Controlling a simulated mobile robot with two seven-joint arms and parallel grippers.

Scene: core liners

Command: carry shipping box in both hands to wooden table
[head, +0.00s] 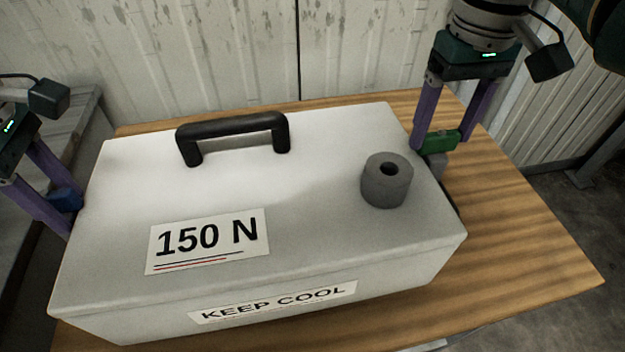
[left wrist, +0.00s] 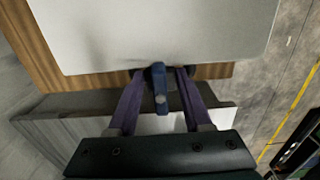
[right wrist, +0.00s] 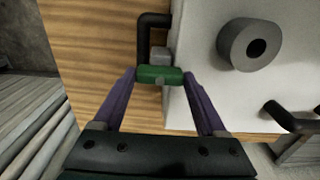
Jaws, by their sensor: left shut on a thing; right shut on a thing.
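The white shipping box (head: 310,215) fills the middle of the head view, with a black top handle, a grey ring, and labels reading "150 N" and "KEEP COOL". It is over the wooden table (head: 535,240); I cannot tell whether its underside touches the top. My left gripper (head: 66,205) is shut on the blue grip (left wrist: 158,85) at the box's left end. My right gripper (head: 437,143) is shut on the green grip (right wrist: 160,75) at the right end. The box looks roughly level. Its underside is hidden.
Bare tabletop shows to the right of the box and in a strip behind it. A pale corrugated wall (head: 200,50) stands close behind the table. A grey bench (left wrist: 60,130) is beside the table on the left. Concrete floor (head: 585,190) shows at the far right.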

